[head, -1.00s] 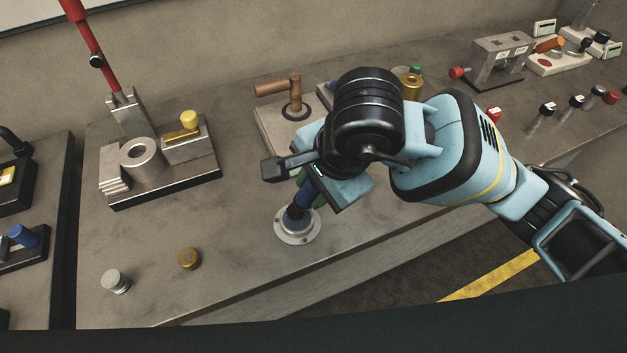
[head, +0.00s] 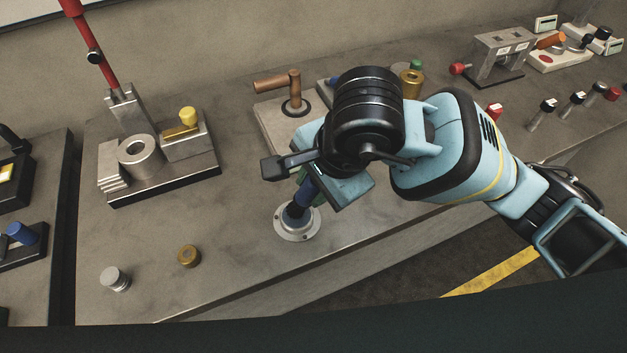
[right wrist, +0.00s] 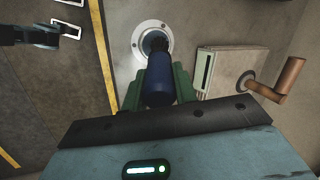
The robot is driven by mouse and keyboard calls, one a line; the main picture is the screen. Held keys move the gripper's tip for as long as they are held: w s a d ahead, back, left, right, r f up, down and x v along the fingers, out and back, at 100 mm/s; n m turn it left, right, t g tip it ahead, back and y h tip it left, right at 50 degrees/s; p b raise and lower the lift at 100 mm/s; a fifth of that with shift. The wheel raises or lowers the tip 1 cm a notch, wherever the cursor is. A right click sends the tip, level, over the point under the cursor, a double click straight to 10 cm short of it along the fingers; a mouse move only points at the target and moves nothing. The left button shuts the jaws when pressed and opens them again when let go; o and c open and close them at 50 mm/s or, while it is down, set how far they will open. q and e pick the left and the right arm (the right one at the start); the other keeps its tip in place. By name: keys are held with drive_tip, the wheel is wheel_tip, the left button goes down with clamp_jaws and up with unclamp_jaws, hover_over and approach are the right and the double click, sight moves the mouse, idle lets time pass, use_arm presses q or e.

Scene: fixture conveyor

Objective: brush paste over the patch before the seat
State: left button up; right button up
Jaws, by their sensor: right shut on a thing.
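My right gripper (head: 308,188) is shut on a blue-handled brush (head: 297,210), with its dark lower end pointing down. In the right wrist view the blue handle (right wrist: 158,85) sits between the green fingers. The brush's dark end is at the middle of a round, pale metal flanged disc (head: 297,232) on the bench, which also shows in the right wrist view (right wrist: 139,50). The brush looks slightly tilted in the head view. Its tip hides the disc's centre, so I cannot tell whether they touch or see any paste. My left gripper is not in view.
A fixture with a metal ring (head: 140,158) and a red lever (head: 90,40) stands at left. A brass knob (head: 188,256) and a silver knob (head: 115,279) sit near the front. A plate with a brown handle (head: 278,85) stands behind the gripper. The bench between is clear.

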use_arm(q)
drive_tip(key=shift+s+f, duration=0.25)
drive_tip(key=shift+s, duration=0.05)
use_arm(e)
drive_tip(key=shift+f, duration=0.55)
idle(1.1)
